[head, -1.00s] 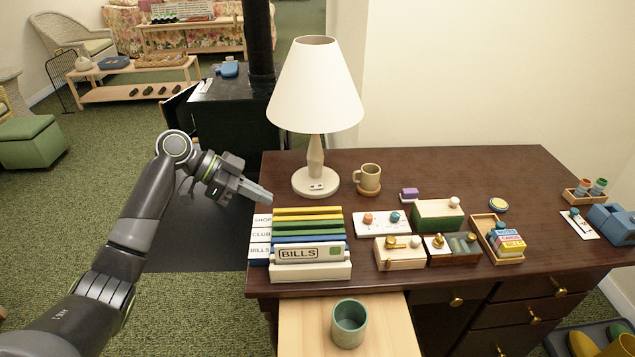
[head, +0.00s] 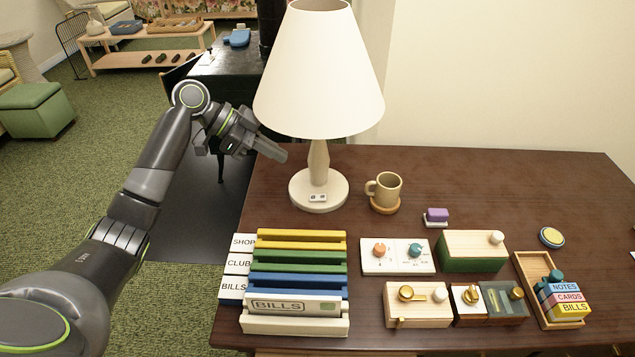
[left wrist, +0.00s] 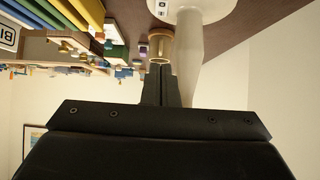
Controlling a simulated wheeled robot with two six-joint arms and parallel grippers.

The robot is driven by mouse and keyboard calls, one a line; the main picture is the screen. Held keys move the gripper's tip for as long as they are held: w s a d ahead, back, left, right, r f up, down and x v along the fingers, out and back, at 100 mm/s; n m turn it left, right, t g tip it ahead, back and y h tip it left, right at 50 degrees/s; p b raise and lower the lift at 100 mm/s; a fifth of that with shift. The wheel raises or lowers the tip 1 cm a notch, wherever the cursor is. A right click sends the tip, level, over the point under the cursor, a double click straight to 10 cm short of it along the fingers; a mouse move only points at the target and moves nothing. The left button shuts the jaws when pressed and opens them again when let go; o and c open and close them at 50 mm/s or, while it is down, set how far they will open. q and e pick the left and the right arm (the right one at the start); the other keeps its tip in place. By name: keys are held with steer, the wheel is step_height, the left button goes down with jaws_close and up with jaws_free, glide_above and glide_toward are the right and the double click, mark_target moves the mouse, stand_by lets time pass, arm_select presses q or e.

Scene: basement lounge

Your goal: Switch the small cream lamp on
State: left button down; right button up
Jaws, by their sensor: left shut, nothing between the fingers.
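The small cream lamp (head: 318,95) stands on the desk, with a white cone shade, a cream stem and a round base. A small switch plate (head: 317,198) with two dark marks sits on the front of its base. I cannot tell from the shade whether it is lit. My left gripper (head: 283,156) is shut and empty, above the desk's left edge, left of the lamp stem and apart from it in the head view. In the left wrist view the shut fingers (left wrist: 165,90) point toward the lamp's stem and base (left wrist: 190,8). My right gripper is not in view.
A tan mug (head: 386,190) on a coaster stands right of the lamp. A file rack (head: 295,325) with coloured slats is in front. A knob panel (head: 398,257), wooden boxes (head: 470,250) and a card tray (head: 532,270) lie to the right. The desk's back right is clear.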

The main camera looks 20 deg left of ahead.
arm_select(q)
glide_above(315, 197)
steer(key=f, duration=0.5)
steer(key=shift+s+a+f, duration=0.1)
steer(key=shift+a+f, duration=0.25)
steer(key=shift+f, duration=0.05)
steer(key=f, duration=0.3)
steer(key=shift+d+f, duration=0.2)
steer(key=shift+d, duration=0.15)
steer(key=shift+f, duration=0.5)
